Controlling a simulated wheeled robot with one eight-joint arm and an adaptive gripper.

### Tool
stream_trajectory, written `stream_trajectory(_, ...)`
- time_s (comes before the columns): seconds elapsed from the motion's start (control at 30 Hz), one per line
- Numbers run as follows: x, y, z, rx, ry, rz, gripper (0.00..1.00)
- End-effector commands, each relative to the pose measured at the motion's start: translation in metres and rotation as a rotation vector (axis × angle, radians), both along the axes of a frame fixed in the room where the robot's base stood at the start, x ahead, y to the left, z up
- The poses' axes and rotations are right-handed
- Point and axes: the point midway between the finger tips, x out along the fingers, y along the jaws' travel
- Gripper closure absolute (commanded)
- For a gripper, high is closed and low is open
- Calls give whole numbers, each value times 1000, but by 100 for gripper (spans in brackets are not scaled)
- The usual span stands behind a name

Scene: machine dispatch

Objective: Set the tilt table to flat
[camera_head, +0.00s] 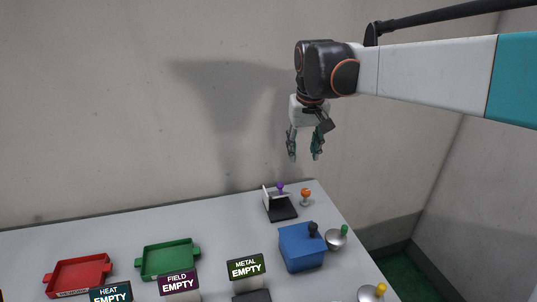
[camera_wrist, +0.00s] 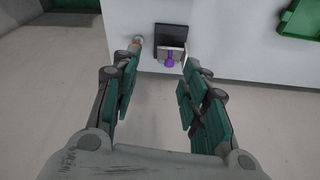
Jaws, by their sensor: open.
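A small black plate (camera_head: 282,209) with an upright pale panel (camera_head: 265,197) lies near the far right corner of the table, and a purple knob (camera_head: 280,187) shows behind it. This looks like the tilt table, but no label shows on it. In the wrist view the black plate (camera_wrist: 172,36) and the purple knob (camera_wrist: 169,58) appear just beyond the fingertips. My gripper (camera_head: 304,157) hangs above and behind this fixture with its fingers pointing down, apart from it. It is open and empty.
An orange knob (camera_head: 306,194) stands just right of the plate. A blue box (camera_head: 299,252) with a dark knob and a green-knobbed dome (camera_head: 336,239) are nearer. Red (camera_head: 78,276) and green (camera_head: 168,260) trays and several signs reading EMPTY stand left. A wall rises behind.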

Motion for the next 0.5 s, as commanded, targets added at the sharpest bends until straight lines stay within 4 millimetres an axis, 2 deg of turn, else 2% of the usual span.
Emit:
stream_trajectory(0.03, 16, 5, -2, -3, 19, 2, 59)
stream_trajectory(0.2, 58, 21, -17, -13, 85, 2, 59)
stream_trajectory(0.4, 99, 38, -42, -29, 157, 5, 59)
stream_trajectory(0.5, 112, 45, -53, -36, 183, 5, 59)
